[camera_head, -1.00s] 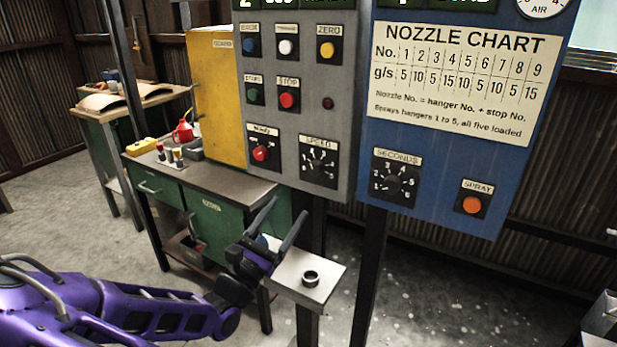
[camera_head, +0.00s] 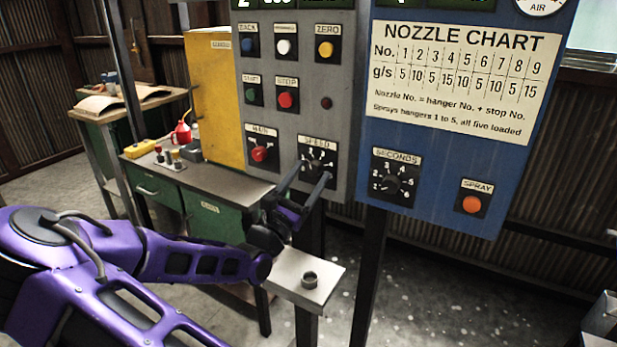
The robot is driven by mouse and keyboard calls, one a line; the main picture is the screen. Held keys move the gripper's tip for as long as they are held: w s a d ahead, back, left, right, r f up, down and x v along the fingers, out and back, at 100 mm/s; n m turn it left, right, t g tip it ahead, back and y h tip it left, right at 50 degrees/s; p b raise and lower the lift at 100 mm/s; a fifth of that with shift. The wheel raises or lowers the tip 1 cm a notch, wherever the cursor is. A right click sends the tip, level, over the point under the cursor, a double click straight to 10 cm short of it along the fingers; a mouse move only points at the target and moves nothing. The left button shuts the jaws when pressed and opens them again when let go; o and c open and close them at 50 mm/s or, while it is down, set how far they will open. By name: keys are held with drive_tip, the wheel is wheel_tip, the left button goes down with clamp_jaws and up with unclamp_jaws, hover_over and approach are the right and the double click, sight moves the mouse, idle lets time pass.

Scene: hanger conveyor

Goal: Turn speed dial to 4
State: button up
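The speed dial (camera_head: 317,158) is a black knob on a black plate with white numbers, under a SPEED label, at the lower right of the grey panel (camera_head: 303,110). My gripper (camera_head: 313,174) is open, its two dark fingers pointing up toward the dial from below. The fingers overlap the lower part of the dial plate in the picture. I cannot tell whether they touch the knob. The dial's lower numbers are partly hidden, and its pointer is too small to read.
The red main switch (camera_head: 260,154) is left of the dial. The blue panel (camera_head: 460,190) on the right carries a seconds dial (camera_head: 392,184) and an orange spray button (camera_head: 471,204).

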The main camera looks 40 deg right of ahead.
clamp_jaws()
drive_tip(key=shift+m, duration=0.4)
drive_tip(key=m+g+p, duration=0.2)
drive_tip(key=m, duration=0.1)
drive_tip(key=shift+w+r+m, duration=0.1)
drive_tip(key=shift+r+m, duration=0.05)
drive_tip(key=shift+m, duration=0.25)
drive_tip(key=m+g, duration=0.2)
drive_tip(key=m, duration=0.1)
drive_tip(key=m+g+p, duration=0.1)
drive_tip(key=m, duration=0.3)
drive_tip(key=shift+w+a+g, duration=0.1)
drive_tip(key=shift+w+g, duration=0.1)
drive_tip(key=shift+g, duration=0.2)
drive_tip(key=m, duration=0.2)
drive_tip(key=m+g+y+b, duration=0.1)
drive_tip(key=m, duration=0.2)
drive_tip(key=shift+m+g, duration=0.3)
drive_tip(key=shift+w+r+m+g+y+b, duration=0.15)
drive_tip(key=shift+m+y+b, duration=0.4)
drive_tip(key=shift+m, duration=0.6)
drive_tip(key=shift+s+r+m+g+y+b, duration=0.15)
drive_tip(key=shift+m+y+b, duration=0.4)
drive_tip(key=shift+m, duration=0.6)
drive_tip(key=shift+w, duration=0.1)
